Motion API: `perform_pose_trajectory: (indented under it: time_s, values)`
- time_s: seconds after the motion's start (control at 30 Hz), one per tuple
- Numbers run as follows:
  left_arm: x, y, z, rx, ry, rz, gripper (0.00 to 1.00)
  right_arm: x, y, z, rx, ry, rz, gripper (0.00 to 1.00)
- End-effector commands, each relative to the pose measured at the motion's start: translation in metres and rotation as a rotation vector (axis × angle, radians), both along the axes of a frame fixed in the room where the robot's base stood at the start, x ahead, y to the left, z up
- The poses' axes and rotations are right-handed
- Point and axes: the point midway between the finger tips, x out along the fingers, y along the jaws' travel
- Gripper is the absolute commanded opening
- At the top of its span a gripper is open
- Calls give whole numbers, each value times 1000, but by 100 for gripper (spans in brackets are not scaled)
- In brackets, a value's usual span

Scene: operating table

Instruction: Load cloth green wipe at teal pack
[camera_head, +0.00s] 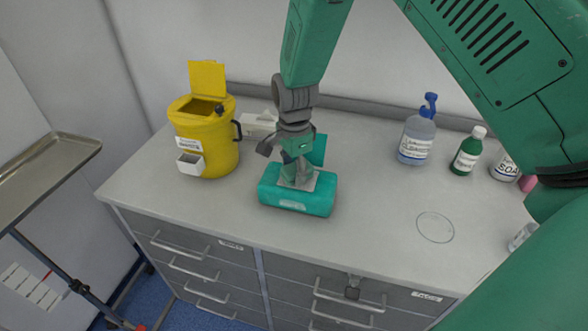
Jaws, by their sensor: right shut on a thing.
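The teal pack (297,200) lies on the grey counter, left of the middle, with a pale label on its front. Its teal lid (319,150) stands raised at the back. My right gripper (294,178) points down over the top of the pack, its fingertips at the pale opening. It is shut on what seems to be the wipe at the opening; the fingers hide most of it, and its colour is hard to tell. My left gripper is not in view.
A yellow bin (205,140) with its lid up stands left of the pack, and a white box (258,124) is behind. The counter (370,210) is clear right of the pack.

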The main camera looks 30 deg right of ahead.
Motion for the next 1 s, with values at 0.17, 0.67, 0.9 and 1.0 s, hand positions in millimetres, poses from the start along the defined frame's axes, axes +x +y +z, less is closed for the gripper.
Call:
perform_pose_trajectory:
  time_s: [0.17, 0.67, 0.9, 1.0]
  values:
    - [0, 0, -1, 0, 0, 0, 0, 0, -1, -3, 1, 0, -1, 19]
    - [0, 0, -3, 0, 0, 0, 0, 0, -1, -7, 1, -1, 0, 19]
    - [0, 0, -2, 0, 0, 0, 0, 0, -1, -7, 1, 0, 0, 19]
    - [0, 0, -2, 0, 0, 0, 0, 0, -1, -7, 1, 0, 0, 19]
